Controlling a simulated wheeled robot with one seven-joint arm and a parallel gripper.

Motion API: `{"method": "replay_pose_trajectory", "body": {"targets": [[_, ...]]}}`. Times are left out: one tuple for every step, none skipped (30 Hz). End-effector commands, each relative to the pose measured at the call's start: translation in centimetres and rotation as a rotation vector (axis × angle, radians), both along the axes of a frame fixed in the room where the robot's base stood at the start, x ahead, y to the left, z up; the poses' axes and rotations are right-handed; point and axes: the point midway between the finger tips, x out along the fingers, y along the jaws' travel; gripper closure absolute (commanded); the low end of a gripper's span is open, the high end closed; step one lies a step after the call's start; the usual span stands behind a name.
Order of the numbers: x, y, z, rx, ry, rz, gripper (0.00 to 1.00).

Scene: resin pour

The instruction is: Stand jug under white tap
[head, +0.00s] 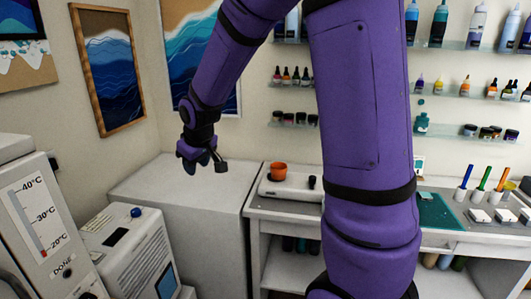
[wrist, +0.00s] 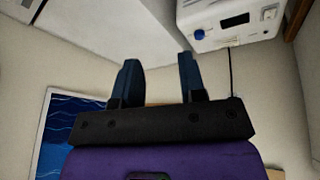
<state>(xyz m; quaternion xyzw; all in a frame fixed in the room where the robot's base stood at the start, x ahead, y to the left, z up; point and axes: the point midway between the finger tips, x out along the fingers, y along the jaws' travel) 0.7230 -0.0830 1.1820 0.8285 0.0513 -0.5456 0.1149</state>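My gripper (head: 204,158) hangs in the left-centre of the head view, above the white cabinet. In the wrist view my gripper (wrist: 160,62) has its two dark blue fingers apart with nothing between them. I cannot make out a jug or a white tap in either view. An orange cup (head: 278,171) stands on a low white unit (head: 290,188) on the bench, right of my gripper and apart from it. My arm hides the middle of the bench and shelves.
A white cabinet (head: 185,190) stands below my gripper, its top clear. A white machine with a blue knob (head: 136,212) stands left, also in the wrist view (wrist: 240,20). A temperature-scale machine (head: 40,215) is far left. Bottles line the right shelves; pens (head: 482,180) stand on the bench.

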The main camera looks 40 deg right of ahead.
Motion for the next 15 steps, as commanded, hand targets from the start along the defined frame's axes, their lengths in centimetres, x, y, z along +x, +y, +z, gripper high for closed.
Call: {"method": "replay_pose_trajectory", "body": {"targets": [[-1.4,0.1,1.8,0.004,-0.011,-0.012,0.62],[-2.2,0.1,2.6,0.007,-0.014,-0.020,0.62],[-3.4,0.1,3.7,0.009,-0.017,-0.030,0.62],[-4.3,0.2,4.5,0.013,-0.018,-0.037,0.62],[-5.1,0.2,5.2,0.016,-0.020,-0.046,0.62],[-6.3,0.3,6.2,0.022,-0.023,-0.057,0.62],[-7.3,0.3,6.8,0.025,-0.024,-0.065,0.62],[-8.2,0.4,7.5,0.029,-0.026,-0.072,0.62],[-9.5,0.4,8.3,0.034,-0.029,-0.081,0.62],[-10.4,0.5,8.9,0.038,-0.031,-0.089,0.62],[-11.4,0.5,9.4,0.043,-0.032,-0.096,0.62],[-12.7,0.6,10.1,0.049,-0.035,-0.106,0.62],[-13.7,0.6,10.5,0.054,-0.037,-0.114,0.62],[-14.7,0.7,10.9,0.059,-0.038,-0.120,0.62],[-16.0,0.7,11.5,0.066,-0.042,-0.129,0.62]]}}
